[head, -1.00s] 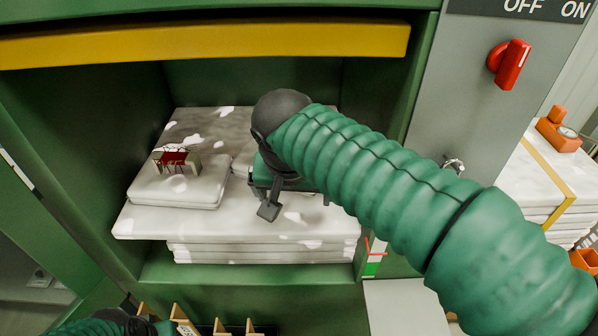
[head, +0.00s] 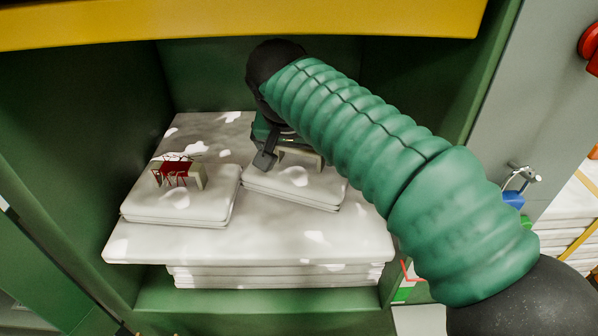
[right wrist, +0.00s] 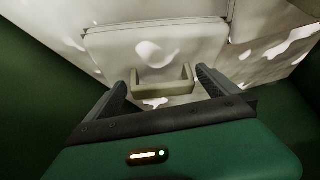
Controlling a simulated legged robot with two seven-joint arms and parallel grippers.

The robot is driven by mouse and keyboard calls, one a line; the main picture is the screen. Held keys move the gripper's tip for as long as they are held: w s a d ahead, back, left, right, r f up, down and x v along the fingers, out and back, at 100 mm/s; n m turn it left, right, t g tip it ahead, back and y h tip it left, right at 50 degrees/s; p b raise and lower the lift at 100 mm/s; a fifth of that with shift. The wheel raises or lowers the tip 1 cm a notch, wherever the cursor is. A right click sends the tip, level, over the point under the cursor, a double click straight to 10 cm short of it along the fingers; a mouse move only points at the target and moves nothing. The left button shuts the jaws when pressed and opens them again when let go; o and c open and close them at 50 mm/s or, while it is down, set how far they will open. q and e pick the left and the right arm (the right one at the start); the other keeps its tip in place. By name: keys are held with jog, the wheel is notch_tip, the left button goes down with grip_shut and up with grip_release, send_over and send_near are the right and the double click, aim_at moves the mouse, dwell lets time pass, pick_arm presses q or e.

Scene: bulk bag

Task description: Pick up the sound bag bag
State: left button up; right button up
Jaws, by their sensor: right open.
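Two white-grey bags lie side by side on a pale stack in the green bay. The right bag (head: 297,188) has a plain, whole beige handle (head: 303,155) on top. The left bag (head: 180,207) has a handle with a red, frayed-looking part (head: 175,174). My right gripper (head: 291,159) is at the right bag's handle, partly hidden by its own arm. In the right wrist view the gripper (right wrist: 163,86) is open, with the handle (right wrist: 165,89) showing between its fingers. Contact cannot be told. My left gripper is not in view.
A yellow beam (head: 240,23) crosses the top opening, and green walls (head: 85,130) close in the sides. A grey panel with a red switch (head: 590,45) stands at right, with a blue padlock (head: 513,199) below.

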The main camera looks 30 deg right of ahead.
jog(key=w+d, duration=0.1)
jog(key=w+f+b, duration=0.1)
jog(key=shift+w+d+f, duration=0.2)
jog(key=shift+w+d, duration=0.15)
jog(key=shift+d+r, duration=0.15)
jog(key=shift+s, duration=0.1)
jog(key=c, duration=1.6)
jog(key=shift+c, duration=0.7)
